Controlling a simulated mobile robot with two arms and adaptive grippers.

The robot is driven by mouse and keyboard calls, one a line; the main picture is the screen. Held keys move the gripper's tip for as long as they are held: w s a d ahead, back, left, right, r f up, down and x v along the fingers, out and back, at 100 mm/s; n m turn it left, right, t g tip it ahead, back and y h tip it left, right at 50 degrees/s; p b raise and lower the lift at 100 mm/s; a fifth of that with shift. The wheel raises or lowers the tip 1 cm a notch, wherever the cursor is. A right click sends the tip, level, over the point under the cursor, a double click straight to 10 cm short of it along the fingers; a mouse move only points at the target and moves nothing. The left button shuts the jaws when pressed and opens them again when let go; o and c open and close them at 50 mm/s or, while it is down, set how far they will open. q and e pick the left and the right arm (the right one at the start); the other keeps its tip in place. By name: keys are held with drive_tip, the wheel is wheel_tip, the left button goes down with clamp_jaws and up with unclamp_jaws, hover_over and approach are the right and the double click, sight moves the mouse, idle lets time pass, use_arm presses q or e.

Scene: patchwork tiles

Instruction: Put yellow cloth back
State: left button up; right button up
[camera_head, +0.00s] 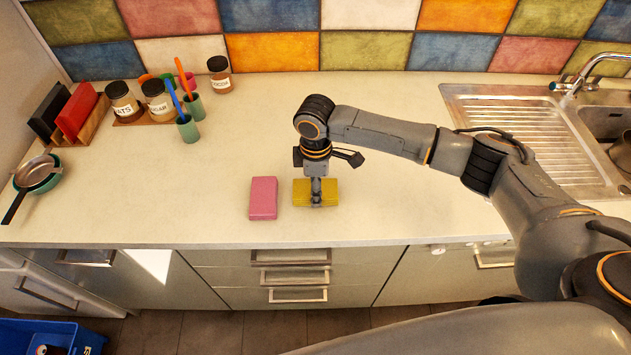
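The yellow cloth (329,196) lies folded on the worktop near its front edge, just right of a pink folded cloth (263,198). My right gripper (316,199) points straight down over the middle of the yellow cloth, with its fingertips at the cloth. The fingers line up with the view and hide part of the cloth, so I cannot tell whether they are open or shut on it. The cloth looks flat on the worktop. My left gripper is not in view.
Jars (123,101), green cups (187,128) with utensils and a rack (81,115) stand at the back left. Pans (36,176) lie at the far left. A sink with a ribbed drainer (540,140) is at the right. The worktop's middle left is clear.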

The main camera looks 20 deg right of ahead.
drive_tip(key=shift+a, duration=0.1)
drive_tip(key=o, duration=1)
drive_tip(key=shift+f, duration=0.1)
use_arm(q)
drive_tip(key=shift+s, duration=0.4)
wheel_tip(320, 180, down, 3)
drive_tip(key=b, duration=0.3)
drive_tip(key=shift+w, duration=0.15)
use_arm(e)
wheel_tip(320, 180, up, 12)
drive_tip(key=shift+r, duration=0.1)
